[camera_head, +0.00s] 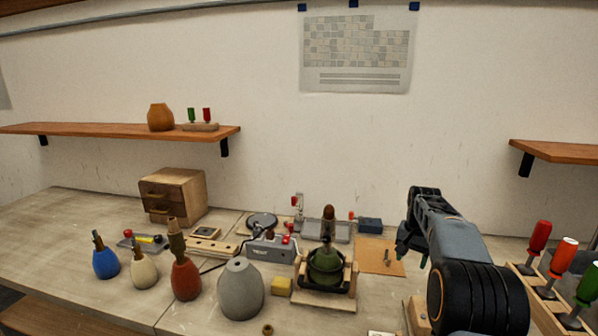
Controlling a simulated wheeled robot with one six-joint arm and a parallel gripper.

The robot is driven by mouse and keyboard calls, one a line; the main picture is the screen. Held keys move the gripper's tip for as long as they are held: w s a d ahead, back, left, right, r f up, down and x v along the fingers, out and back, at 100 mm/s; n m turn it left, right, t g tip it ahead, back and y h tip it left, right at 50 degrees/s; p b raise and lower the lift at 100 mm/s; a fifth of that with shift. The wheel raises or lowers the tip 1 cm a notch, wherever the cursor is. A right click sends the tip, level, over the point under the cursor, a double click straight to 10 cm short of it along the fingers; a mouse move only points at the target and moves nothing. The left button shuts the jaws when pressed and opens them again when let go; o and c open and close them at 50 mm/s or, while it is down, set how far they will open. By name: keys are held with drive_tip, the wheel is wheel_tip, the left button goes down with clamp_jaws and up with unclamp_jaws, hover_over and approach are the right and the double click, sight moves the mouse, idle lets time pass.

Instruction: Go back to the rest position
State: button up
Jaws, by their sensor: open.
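My arm reaches in from the lower right of the head view. My gripper (413,250) points down over the right part of the workbench (60,225), just right of a tan square board (381,257). It is open, and I see nothing held in it. My own arm partly hides its fingers. A green lamp body (325,264) sits upright in a wooden cradle (325,298), left of my gripper and apart from it.
Blue (106,263), cream (144,272), red (186,279) and grey (240,290) lamp bodies stand at the front left. A wooden drawer box (172,196) stands behind. Coloured-handled tools (539,237) stand at the right. Wall shelves (110,130) hang above. The bench's far left is clear.

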drive_tip(key=s+a+n+t, duration=0.1)
drive_tip(key=s+a+n, duration=0.2)
drive_tip(key=s+a, duration=0.4)
drive_tip(key=s+a+n+t, duration=0.2)
drive_tip(key=s+a, duration=0.6)
drive_tip(key=s, duration=1.2)
drive_tip(key=shift+f+n+t+p, duration=0.25)
drive_tip(key=shift+n+t+p, duration=0.05)
drive_tip(key=shift+n, duration=0.7)
drive_tip(key=shift+a, duration=0.1)
